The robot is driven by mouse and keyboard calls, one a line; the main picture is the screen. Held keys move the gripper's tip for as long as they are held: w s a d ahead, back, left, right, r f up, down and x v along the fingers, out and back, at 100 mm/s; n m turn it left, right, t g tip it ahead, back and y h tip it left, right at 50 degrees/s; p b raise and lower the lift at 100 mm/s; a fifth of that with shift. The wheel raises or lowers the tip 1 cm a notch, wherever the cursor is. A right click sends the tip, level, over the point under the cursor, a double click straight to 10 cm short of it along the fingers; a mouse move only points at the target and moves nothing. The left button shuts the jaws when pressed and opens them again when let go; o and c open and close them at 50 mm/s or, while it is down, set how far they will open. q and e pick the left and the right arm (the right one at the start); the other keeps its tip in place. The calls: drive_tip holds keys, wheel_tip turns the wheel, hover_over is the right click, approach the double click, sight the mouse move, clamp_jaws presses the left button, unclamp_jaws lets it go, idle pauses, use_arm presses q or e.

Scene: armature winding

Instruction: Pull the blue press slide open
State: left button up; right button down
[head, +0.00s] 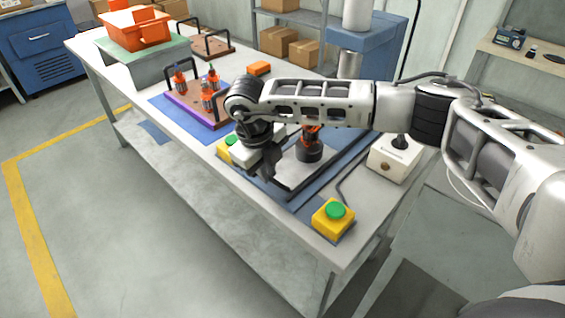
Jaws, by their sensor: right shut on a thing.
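The blue press (375,62) stands at the back right of the table, with a pale ram above it. In front of it lies its slide (303,182), a light grey plate on a blue base. A dark round holder with an orange-and-black armature (309,148) stands on the slide, partly hidden behind my right arm. My right gripper (267,170) points down at the slide's front left edge. It is shut on what looks like the slide's handle, which the fingers mostly hide. My left gripper is not in view.
Yellow button boxes stand left (226,150) and right (333,218) of the slide. A white box with a dark knob (394,160) is at the right. A purple-edged tray (190,108) holds several armatures. An orange bin (136,27) is at the far left. The floor in front is clear.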

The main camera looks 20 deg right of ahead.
drive_tip(key=shift+s+a+r, duration=0.1)
drive_tip(key=shift+s+a, duration=0.15)
drive_tip(key=shift+a, duration=0.4)
drive_tip(key=shift+s+a, duration=0.2)
drive_tip(key=shift+a, duration=0.45)
drive_tip(key=c, duration=1.5)
unclamp_jaws()
